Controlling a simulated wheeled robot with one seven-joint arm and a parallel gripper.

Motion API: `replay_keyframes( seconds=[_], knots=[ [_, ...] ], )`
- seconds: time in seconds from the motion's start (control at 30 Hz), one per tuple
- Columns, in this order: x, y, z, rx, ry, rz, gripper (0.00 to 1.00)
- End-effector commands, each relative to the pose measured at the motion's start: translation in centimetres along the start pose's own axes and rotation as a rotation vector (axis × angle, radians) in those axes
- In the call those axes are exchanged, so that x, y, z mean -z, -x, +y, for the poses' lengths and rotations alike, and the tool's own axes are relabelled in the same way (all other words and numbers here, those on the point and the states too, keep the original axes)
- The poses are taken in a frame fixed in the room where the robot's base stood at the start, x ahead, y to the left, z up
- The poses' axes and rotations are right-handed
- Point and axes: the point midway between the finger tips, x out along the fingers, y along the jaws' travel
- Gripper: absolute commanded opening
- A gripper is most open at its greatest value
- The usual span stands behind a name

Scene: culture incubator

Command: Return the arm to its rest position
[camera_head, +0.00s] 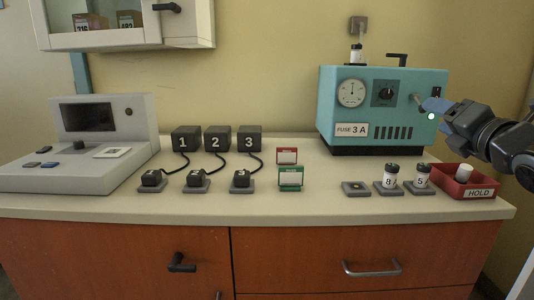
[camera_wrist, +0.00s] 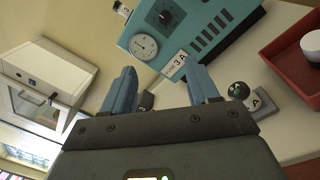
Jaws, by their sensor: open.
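My gripper (camera_head: 436,105) is at the right in the head view, with its blue fingers in front of the right part of the teal incubator (camera_head: 383,80). I cannot tell whether a fingertip touches the incubator. My dark wrist and arm reach in from the right edge, above the red HOLD tray (camera_head: 489,183). In the wrist view the two blue fingers of my gripper (camera_wrist: 163,80) stand wide apart with nothing held between them. The incubator (camera_wrist: 205,28) shows beyond them, tilted in that picture.
White vials marked 8 (camera_head: 389,179) and 5 (camera_head: 421,178) stand on small pads below the incubator. A white-capped item (camera_head: 464,173) is in the HOLD tray. Numbered black blocks (camera_head: 217,139) and a grey console (camera_head: 100,135) are further left. A wall cabinet (camera_head: 125,25) hangs upper left.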

Motion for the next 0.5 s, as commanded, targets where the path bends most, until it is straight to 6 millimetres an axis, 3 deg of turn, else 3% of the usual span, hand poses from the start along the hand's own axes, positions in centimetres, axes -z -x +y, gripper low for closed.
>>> replay_keyframes(
  seconds=[0.27, 0.5],
  knots=[
    [2.1, 0.6, 1.2, -0.051, -0.165, -0.007, 0.6],
    [5.2, 1.6, 2.5, -0.112, -0.403, -0.013, 0.6]
  ],
)
